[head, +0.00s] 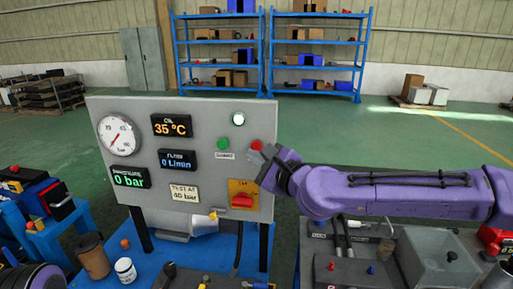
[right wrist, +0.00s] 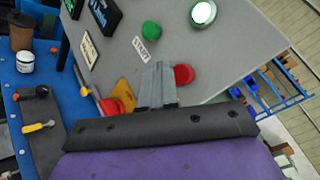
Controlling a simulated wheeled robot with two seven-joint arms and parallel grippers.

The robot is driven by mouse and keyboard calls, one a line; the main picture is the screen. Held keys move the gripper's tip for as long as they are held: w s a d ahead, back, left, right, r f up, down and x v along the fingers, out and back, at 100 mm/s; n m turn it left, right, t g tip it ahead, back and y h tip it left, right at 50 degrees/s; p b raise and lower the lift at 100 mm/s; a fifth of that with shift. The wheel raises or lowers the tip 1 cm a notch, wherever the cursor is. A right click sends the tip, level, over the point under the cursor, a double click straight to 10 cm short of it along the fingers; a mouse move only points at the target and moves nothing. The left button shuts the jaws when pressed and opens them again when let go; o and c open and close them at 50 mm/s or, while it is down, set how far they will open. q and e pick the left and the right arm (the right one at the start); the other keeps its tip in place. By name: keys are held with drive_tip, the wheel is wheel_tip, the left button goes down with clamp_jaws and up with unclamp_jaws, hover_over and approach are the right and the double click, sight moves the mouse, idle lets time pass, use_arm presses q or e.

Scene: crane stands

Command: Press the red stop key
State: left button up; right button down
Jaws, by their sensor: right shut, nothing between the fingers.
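The grey control panel (head: 140,195) stands upright in the head view. The red stop key (head: 256,145) is at its right edge, beside the green key (head: 222,144). My right gripper (head: 264,168) is at the panel's right side, just below the red key. In the right wrist view its closed, empty fingers (right wrist: 157,72) point at the panel, with the red key (right wrist: 184,75) close beside them on the right. Whether they touch it, I cannot tell. A red rotary switch (head: 242,200) on a yellow plate sits lower on the panel. My left gripper is not in view.
A lit round lamp (head: 238,119) sits above the keys. A small yellow-handled part (head: 213,214) is at the panel's lower edge. A blue bench with a brown cup (head: 93,257) and a white jar (head: 125,270) is in front. A grey box (head: 437,260) stands at right.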

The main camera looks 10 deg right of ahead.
drive_tip(key=shift+w+d, duration=0.25)
drive_tip(key=shift+w, duration=0.45)
idle(1.6)
drive_tip(key=shift+w+d, duration=0.15)
drive_tip(key=shift+w, duration=0.2)
drive_tip(key=shift+w+d, duration=0.25)
drive_tip(key=shift+w, duration=0.2)
idle(0.8)
drive_tip(key=shift+s+a, duration=0.35)
drive_tip(key=shift+s, duration=0.5)
drive_tip(key=s, duration=0.1)
drive_tip(key=s+a, duration=0.1)
drive_tip(key=s, duration=0.1)
drive_tip(key=s+a, duration=0.1)
drive_tip(key=shift+s+b, duration=0.3)
drive_tip(key=shift+b, duration=0.05)
